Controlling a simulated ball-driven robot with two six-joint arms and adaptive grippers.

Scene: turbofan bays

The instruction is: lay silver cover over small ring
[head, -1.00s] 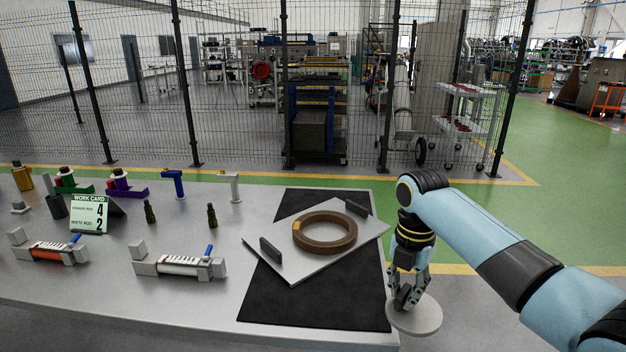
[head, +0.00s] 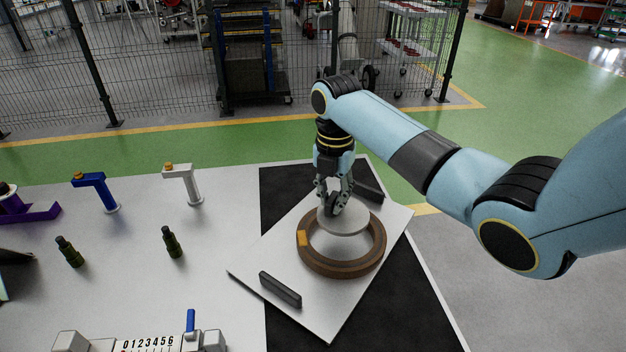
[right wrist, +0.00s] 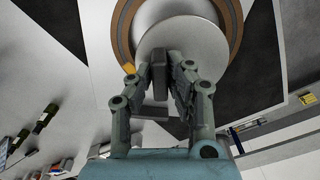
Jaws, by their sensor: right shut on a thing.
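The silver cover (head: 345,223) is a flat round disc. My right gripper (head: 334,207) is shut on its dark upright grip and holds it level over the far part of the brown ring (head: 345,270). The ring, with an orange mark, lies flat on a tilted square plate (head: 330,312). In the right wrist view, the cover (right wrist: 185,35) hides part of the ring (right wrist: 122,35); the ring's inner opening still shows beside it. The cover seems above the ring; I cannot tell if they touch. My left gripper is not in view.
Two dark handles, one near (head: 280,290) and one far (head: 369,190), stand on the plate. A black mat (head: 400,315) lies beneath it. Blue (head: 95,188) and white (head: 183,182) posts and small dark bottles (head: 172,242) stand to the left. A mesh fence stands behind.

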